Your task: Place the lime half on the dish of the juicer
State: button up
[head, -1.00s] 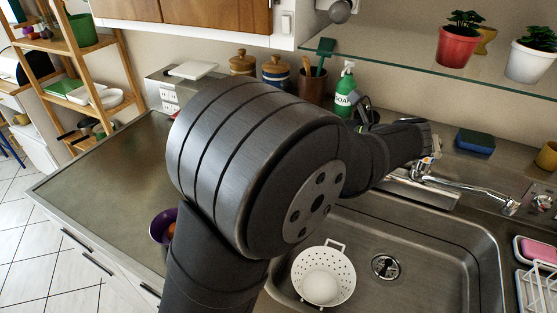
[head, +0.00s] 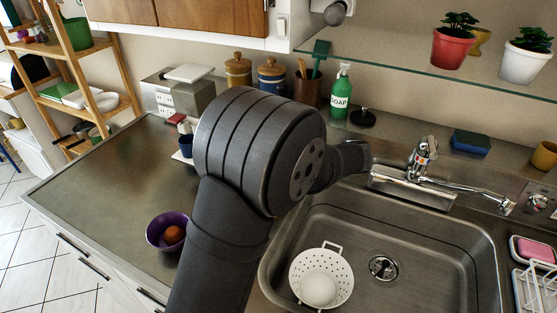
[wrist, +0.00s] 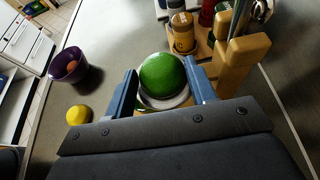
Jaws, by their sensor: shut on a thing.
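The lime half (wrist: 163,74) is a green dome in the wrist view. My gripper (wrist: 160,68) has its two blue fingers shut on it from either side. A pale round rim (wrist: 168,103) shows just below the lime half, with a bit of yellowish material under it. It may be the juicer's dish. I cannot tell whether the lime half touches it. In the head view my own arm hides the gripper, the lime half and any juicer.
A purple bowl (head: 155,236) holding an orange-brown item stands on the counter. A yellow fruit (wrist: 78,115) lies left of my gripper. A wooden block (wrist: 240,62) and a brown jar (wrist: 184,35) stand close on the right and beyond. The sink holds a white colander (head: 300,264).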

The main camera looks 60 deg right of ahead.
jog(key=shift+f, duration=0.15)
jog(key=o, duration=1)
jog(key=shift+s+r, duration=0.2)
jog(key=shift+r, duration=0.05)
jog(key=v, duration=1.1)
jog(key=shift+s+r, duration=0.15)
jog(key=shift+s, duration=0.1)
